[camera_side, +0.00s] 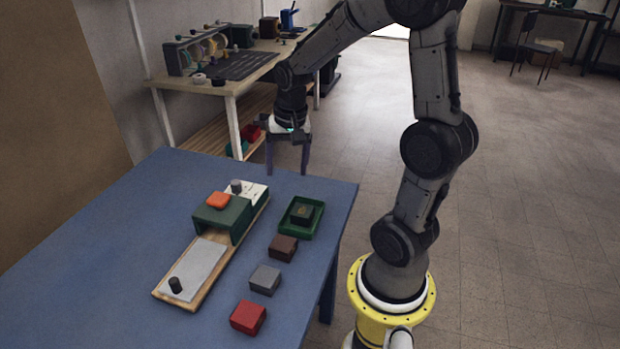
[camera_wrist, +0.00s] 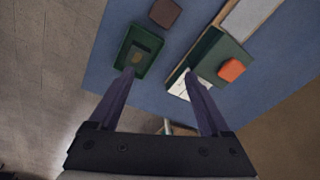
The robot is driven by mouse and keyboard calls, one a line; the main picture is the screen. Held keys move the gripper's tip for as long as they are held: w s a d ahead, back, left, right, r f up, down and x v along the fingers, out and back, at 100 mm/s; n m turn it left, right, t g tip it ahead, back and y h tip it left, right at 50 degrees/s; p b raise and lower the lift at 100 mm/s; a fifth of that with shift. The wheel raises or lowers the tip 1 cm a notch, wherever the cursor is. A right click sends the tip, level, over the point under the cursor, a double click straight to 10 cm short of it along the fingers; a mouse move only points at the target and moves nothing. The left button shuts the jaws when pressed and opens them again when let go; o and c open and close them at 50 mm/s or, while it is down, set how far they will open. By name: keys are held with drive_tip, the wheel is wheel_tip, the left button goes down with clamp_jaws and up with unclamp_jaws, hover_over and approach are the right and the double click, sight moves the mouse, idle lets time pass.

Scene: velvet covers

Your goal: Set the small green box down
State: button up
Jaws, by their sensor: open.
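A small dark green box (camera_side: 303,213) with a gold mark on top sits inside a shallow green tray (camera_side: 296,234) near the right edge of the blue table. In the wrist view the box (camera_wrist: 139,56) and the tray (camera_wrist: 121,45) show at upper left, ahead of my left finger. My gripper (camera_side: 287,171) is raised at the far end of the table, beyond the tray, fingers pointing down. It is open, with nothing between its fingers (camera_wrist: 158,74), and apart from the box.
A wooden board (camera_side: 159,294) left of the tray carries a larger green bridge-shaped block (camera_side: 222,217) with an orange piece (camera_side: 218,200) on top. Brown (camera_side: 283,248), grey (camera_side: 265,280) and red (camera_side: 248,317) blocks line the near right side. The table's left is clear.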

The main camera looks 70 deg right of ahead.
drive_tip(key=s+a+r+n+t, duration=0.2)
drive_tip(key=s+a+r+n, duration=0.2)
drive_tip(key=s+a+n, duration=0.1)
drive_tip(key=s+a+r+n+t, duration=0.2)
drive_tip(key=s+a+r+n, duration=0.2)
drive_tip(key=a, duration=0.6)
drive_tip(key=s+n, duration=0.2)
drive_tip(key=n, duration=0.1)
drive_tip(key=shift+r+n+y, duration=0.4)
